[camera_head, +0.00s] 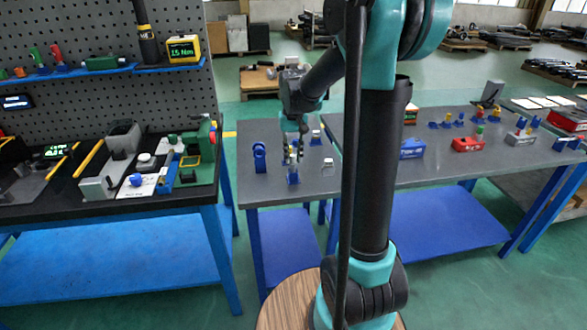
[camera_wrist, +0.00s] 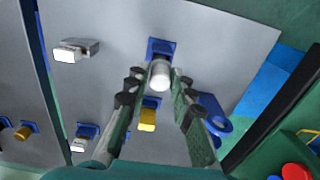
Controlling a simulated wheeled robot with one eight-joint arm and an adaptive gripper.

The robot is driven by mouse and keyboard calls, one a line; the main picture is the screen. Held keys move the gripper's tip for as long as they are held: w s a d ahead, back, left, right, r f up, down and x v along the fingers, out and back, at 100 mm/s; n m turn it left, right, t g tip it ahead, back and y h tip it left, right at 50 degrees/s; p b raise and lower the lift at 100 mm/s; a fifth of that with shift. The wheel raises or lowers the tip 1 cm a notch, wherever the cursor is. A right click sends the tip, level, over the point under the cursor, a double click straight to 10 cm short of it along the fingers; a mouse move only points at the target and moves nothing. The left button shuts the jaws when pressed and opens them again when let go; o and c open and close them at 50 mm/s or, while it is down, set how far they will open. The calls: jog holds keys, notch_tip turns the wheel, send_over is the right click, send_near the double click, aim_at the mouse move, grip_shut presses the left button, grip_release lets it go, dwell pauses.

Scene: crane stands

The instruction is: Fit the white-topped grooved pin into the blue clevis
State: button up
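The white-topped grooved pin (camera_wrist: 160,76) stands between my fingertips in the wrist view, its white end towards the camera. My gripper (camera_wrist: 159,78) looks shut on it, with a finger at each side. In the head view my gripper (camera_head: 293,157) points down over the small grey table. The blue clevis (camera_wrist: 161,46) sits just beyond the pin in the wrist view, partly covered by it. In the head view the clevis (camera_head: 293,179) is directly below my gripper. The pin's lower end is hidden, so I cannot tell whether it is inside the clevis.
A yellow-topped piece in a blue holder (camera_wrist: 148,116) stands close behind, between my fingers in view. A blue ring stand (camera_head: 259,155), a grey block with a white end (camera_wrist: 75,50) and a white-topped blue holder (camera_head: 315,138) stand around. A cluttered bench (camera_head: 140,206) is left.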

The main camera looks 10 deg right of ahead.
grip_shut()
jog(key=shift+r, duration=0.1)
jog(key=shift+r, duration=3.4)
